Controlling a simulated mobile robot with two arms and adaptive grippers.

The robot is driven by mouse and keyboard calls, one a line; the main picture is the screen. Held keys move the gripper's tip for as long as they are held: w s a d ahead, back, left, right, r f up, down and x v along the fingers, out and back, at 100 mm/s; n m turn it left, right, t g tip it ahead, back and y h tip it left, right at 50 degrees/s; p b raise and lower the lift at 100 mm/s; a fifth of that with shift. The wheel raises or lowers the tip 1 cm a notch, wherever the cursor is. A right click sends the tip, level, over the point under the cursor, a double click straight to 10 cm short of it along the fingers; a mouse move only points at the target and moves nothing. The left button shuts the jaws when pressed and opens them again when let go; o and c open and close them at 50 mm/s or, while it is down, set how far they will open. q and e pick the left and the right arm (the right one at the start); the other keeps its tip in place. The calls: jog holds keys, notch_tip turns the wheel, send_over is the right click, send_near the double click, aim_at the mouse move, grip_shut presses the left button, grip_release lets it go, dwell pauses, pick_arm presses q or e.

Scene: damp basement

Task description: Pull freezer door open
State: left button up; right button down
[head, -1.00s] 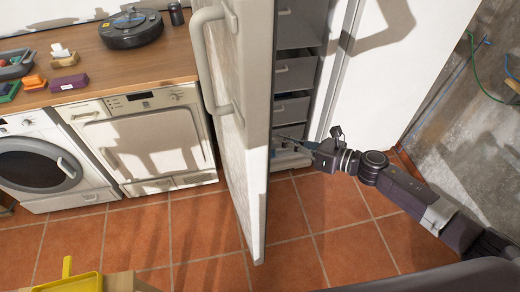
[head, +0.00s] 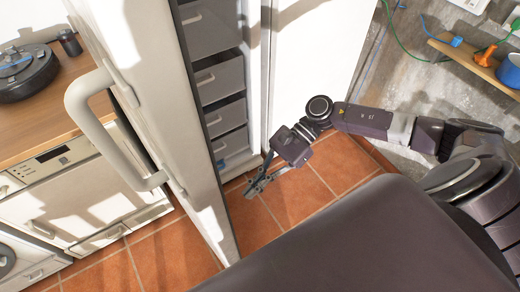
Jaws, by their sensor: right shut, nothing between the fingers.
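The freezer door (head: 165,125) stands open in the head view, swung out to the left, with its inner edge facing right. Its pale curved handle (head: 95,120) is on the outer, left face. Behind the door the freezer shows a stack of grey drawers (head: 222,82). My right gripper (head: 254,190) is low in front of the freezer, to the right of the door's edge, apart from the handle. Its fingers are shut and empty. My left gripper is out of view.
A wooden counter (head: 35,112) with a robot vacuum (head: 27,72) lies left of the door, above a white appliance (head: 70,185). At right a wall shelf (head: 470,65) holds a blue cup (head: 510,70). Tiled floor (head: 300,195) is free beside my gripper.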

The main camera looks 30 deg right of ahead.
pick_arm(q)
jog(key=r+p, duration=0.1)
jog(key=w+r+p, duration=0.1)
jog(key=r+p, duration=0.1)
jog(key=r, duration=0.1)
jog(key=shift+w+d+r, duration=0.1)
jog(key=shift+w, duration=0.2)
pick_arm(e)
jog(key=a+f, duration=0.1)
jog(key=a, duration=0.6)
jog(key=shift+s+f, duration=0.4)
jog(key=shift+s, duration=0.05)
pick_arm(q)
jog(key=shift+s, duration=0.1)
